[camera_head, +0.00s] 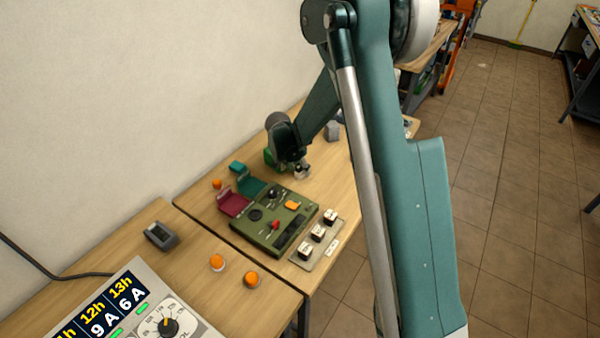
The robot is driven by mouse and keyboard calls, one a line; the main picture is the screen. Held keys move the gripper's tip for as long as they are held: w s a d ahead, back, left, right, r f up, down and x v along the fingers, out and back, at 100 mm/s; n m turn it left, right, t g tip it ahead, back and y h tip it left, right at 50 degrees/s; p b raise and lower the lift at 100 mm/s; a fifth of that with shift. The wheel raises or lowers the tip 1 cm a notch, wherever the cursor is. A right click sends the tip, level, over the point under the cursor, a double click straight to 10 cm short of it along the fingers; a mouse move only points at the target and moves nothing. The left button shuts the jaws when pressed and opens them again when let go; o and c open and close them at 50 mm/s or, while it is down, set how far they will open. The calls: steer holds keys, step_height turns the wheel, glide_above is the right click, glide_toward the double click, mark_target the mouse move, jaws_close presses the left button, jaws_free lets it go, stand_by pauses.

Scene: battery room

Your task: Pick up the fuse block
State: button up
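My gripper (302,173) hangs low over the far table, just behind the green panel box (262,237). It is small and dark in this view, and I cannot see its fingers clearly or anything between them. Three small dark blocks with white tops (317,233) stand in a row on a light plate (329,250) at the right of the box. A grey block (333,131) stands farther back, partly beside my arm. I cannot tell which of these is the fuse block; their labels are too small to read.
The box has a red knob (275,225), an orange button (292,205) and raised maroon (234,203) and teal (251,187) flaps. Orange pieces (217,262) and a grey device (161,235) lie on the near table. My arm covers the right side of the table.

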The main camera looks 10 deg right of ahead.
steer(key=c, duration=1)
steer(key=shift+r, duration=0.15)
steer(key=shift+r+p, duration=0.6)
steer(key=shift+r, duration=4.3)
